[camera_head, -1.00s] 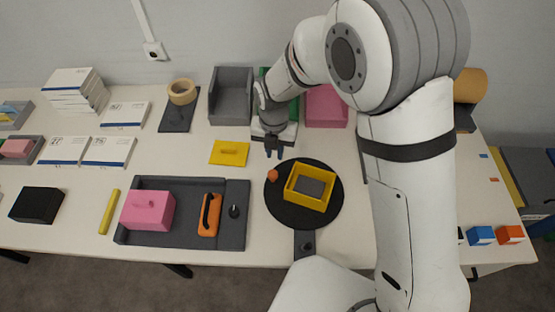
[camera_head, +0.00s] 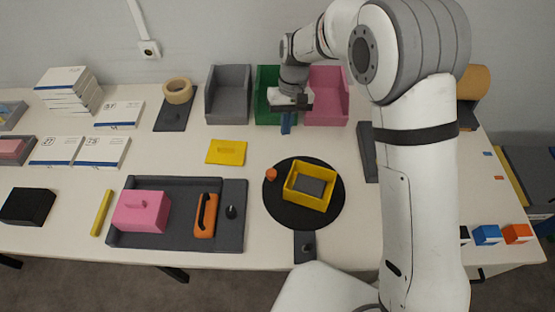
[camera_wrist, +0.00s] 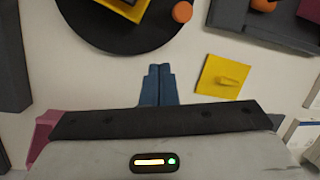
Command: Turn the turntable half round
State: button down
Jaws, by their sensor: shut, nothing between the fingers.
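The turntable (camera_head: 285,212) is a black round disc near the table's front edge. A yellow open box (camera_head: 327,200) with a grey inside sits on it, right of its middle. An orange knob (camera_head: 271,174) stands at its back left rim. The wrist view shows part of the disc (camera_wrist: 95,38), the knob (camera_wrist: 182,12) and a corner of the yellow box (camera_wrist: 128,10). My gripper (camera_head: 286,128) is behind the turntable, apart from it, in front of the green bin. Its blue fingers (camera_wrist: 158,84) are together and empty.
A green bin (camera_head: 267,82), a pink bin (camera_head: 328,92) and a grey bin (camera_head: 228,92) stand at the back. A yellow lid (camera_head: 227,152) lies left of my gripper. A grey tray (camera_head: 160,238) with a pink block (camera_head: 141,212) is left of the turntable.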

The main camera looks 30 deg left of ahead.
jog(key=w+m, duration=0.1)
jog(key=m, duration=0.4)
jog(key=m+p, duration=0.1)
jog(key=m, duration=0.3)
send_near(278, 170)
jog(key=f, duration=0.1)
jog(key=w+f, duration=0.1)
jog(key=f, duration=0.1)
jog(key=shift+w+d+g, duration=0.15)
jog(key=shift+g, duration=0.25)
jog(key=s+p, duration=0.1)
jog(key=s, duration=0.2)
jog(key=shift+s+f, duration=0.15)
jog(key=shift+f, duration=0.05)
jog(key=shift+s+f, duration=0.2)
jog(key=shift+s, duration=0.1)
